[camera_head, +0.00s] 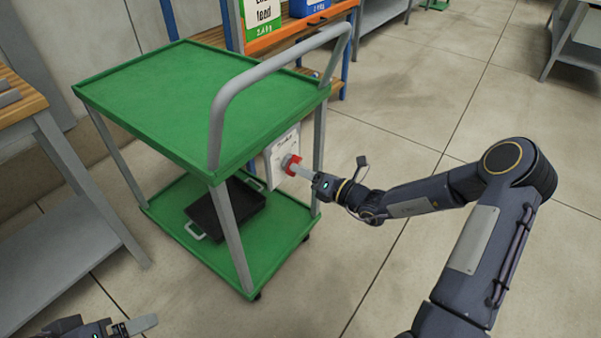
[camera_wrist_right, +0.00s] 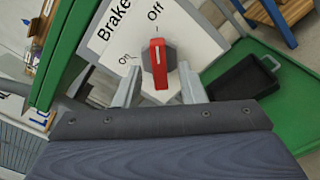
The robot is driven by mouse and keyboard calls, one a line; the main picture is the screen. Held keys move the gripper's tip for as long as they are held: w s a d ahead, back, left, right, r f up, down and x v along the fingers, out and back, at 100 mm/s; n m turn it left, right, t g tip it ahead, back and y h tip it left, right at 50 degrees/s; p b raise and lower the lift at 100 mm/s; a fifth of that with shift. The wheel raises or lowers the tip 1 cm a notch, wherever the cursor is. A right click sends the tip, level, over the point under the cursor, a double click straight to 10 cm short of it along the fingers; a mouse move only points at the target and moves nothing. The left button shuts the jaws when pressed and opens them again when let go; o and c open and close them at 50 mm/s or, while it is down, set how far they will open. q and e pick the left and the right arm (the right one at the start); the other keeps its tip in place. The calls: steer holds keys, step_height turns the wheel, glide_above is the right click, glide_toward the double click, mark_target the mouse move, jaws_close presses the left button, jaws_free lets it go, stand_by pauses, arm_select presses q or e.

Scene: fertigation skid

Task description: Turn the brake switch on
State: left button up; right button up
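The brake switch is a red knob (camera_wrist_right: 158,63) on a dark grey base, mounted on a white panel (camera_wrist_right: 187,32) labelled Brake. In the right wrist view the knob's pale mark points toward Off; On is to its left. The switch also shows red in the head view (camera_head: 291,163), on the white box (camera_head: 271,165) under the cart's top. My right gripper (camera_head: 299,170) is at the switch, its fingers open on either side of the knob in the wrist view. Contact is unclear. My left gripper (camera_head: 130,326) is partly visible at the lower left; its opening is unclear.
The green cart (camera_head: 150,85) has a grey handle (camera_head: 275,66) above the switch and grey legs beside it. A black tray (camera_head: 228,208) sits on its lower shelf. A grey-legged table stands at left, a blue-orange rack behind.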

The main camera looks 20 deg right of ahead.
steer(key=shift+w+a, duration=0.35)
steer(key=shift+w, duration=0.05)
steer(key=shift+c, duration=0.4)
jaws_close()
